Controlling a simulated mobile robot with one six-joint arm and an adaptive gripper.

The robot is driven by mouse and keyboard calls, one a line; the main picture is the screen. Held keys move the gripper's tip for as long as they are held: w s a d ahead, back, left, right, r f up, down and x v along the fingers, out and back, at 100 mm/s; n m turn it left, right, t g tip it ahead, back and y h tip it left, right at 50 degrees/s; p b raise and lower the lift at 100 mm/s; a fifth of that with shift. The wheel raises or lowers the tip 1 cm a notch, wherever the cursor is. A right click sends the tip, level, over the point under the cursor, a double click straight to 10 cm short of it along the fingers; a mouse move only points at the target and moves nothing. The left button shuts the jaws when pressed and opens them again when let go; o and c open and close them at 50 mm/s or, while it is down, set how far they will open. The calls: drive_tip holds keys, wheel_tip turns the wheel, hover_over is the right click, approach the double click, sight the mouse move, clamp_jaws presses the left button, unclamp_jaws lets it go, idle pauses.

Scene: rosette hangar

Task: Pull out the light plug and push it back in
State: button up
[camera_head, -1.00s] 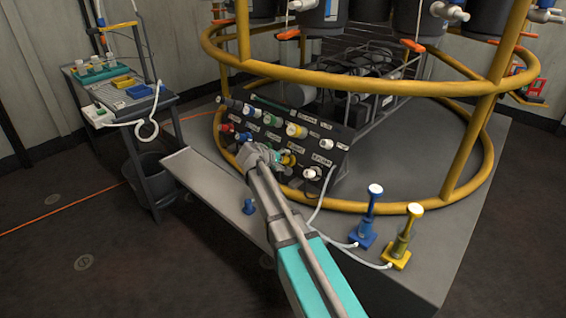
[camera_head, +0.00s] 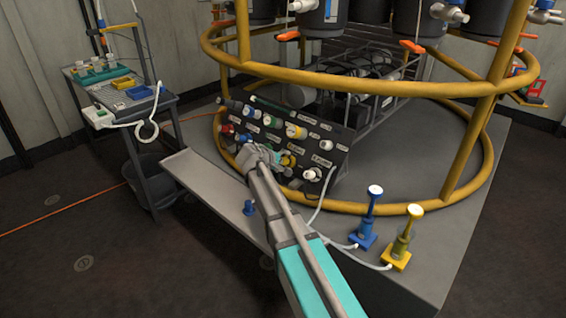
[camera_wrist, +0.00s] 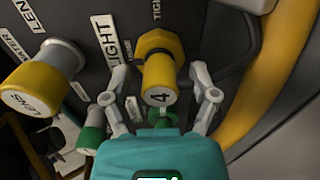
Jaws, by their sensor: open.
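A yellow plug (camera_wrist: 160,80) with a "4" on its end sits in a yellow hexagonal collar on the dark panel (camera_head: 262,122), beside a white LIGHT label (camera_wrist: 107,38). In the wrist view my open gripper (camera_wrist: 161,76) has one finger on each side of this plug, with a visible gap on both sides. The plug's yellow also shows in the head view (camera_head: 288,161), partly covered by my gripper (camera_head: 277,156). Another yellow plug marked LENS (camera_wrist: 38,88) is to the left. A green plug (camera_wrist: 162,118) lies beyond the "4" plug, partly hidden by my gripper.
A yellow ring frame (camera_head: 380,208) curves around the panel. Blue (camera_head: 368,220) and yellow (camera_head: 401,240) hand pumps with white hoses stand at right on the grey platform (camera_head: 440,235). A small cart (camera_head: 130,105) with racks stands at left.

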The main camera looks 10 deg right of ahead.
sight(281, 161)
clamp_jaws()
idle(0.3)
drive_tip(key=shift+s+a+r, duration=0.1)
drive_tip(key=shift+a+r, duration=0.05)
drive_tip(key=shift+a, duration=0.1)
drive_tip(key=shift+s+a+r+p, duration=0.2)
drive_tip(key=shift+a+p, duration=0.05)
drive_tip(key=shift+p, duration=0.1)
drive_tip(key=shift+s+a+r, duration=0.25)
drive_tip(key=shift+p+v, duration=0.8)
drive_tip(key=shift+v, duration=0.25)
drive_tip(key=shift+p+v, duration=0.4)
drive_tip(key=shift+v, duration=0.45)
